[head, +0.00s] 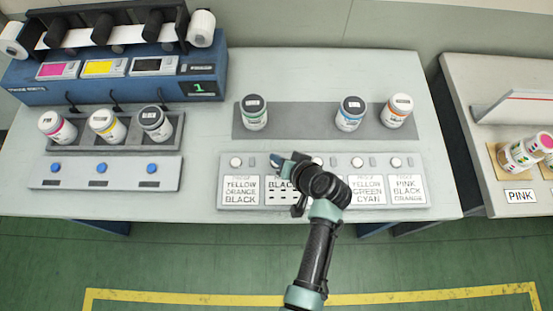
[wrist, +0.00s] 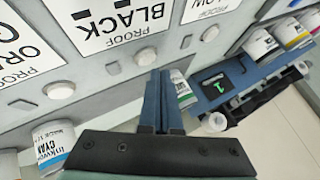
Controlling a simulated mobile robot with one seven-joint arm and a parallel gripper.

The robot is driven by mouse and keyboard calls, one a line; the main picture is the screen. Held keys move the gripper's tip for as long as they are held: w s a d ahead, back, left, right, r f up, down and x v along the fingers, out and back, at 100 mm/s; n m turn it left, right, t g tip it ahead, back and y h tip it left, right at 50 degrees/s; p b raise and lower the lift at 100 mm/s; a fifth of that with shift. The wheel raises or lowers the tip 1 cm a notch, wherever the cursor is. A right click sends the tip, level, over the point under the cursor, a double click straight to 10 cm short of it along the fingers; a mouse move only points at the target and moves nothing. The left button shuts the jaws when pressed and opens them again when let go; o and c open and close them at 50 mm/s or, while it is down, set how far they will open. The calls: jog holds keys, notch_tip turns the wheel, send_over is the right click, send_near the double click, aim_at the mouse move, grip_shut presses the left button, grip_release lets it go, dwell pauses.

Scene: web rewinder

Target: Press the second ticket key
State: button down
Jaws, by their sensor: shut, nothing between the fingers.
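A pale panel (head: 337,203) on the table holds a row of several ticket cards with round white keys above them. The second ticket (head: 282,198) reads BLACK on its visible line, and my arm covers part of it. My gripper (head: 277,160) is shut and empty, its blue-grey tips over the second key's place, so that key is hidden in the head view. In the wrist view the second key (wrist: 145,56) shows just beyond the shut fingertips (wrist: 164,74). I cannot tell whether they touch it. The first key (head: 236,162) is clear to the left.
Ink bottles stand on the grey strip behind the panel: one (head: 254,113) at left, two (head: 350,114) at right. A blue machine (head: 120,80) with a green "1" display (head: 200,88) stands at back left. A strip with blue buttons (head: 102,172) lies in front of it.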

jog(key=shift+f, duration=0.1)
jog(key=shift+f+b, duration=0.35)
jog(key=shift+b, duration=0.05)
jog(key=shift+f+b, duration=0.35)
jog(key=shift+f, duration=0.05)
dwell(0.5)
jog(key=shift+r, duration=0.1)
jog(key=shift+r+p, duration=0.7)
jog(key=shift+p, duration=0.05)
jog(key=shift+r, duration=0.1)
notch_tip(320, 180, up, 5)
jog(key=p, duration=0.4)
dwell(0.8)
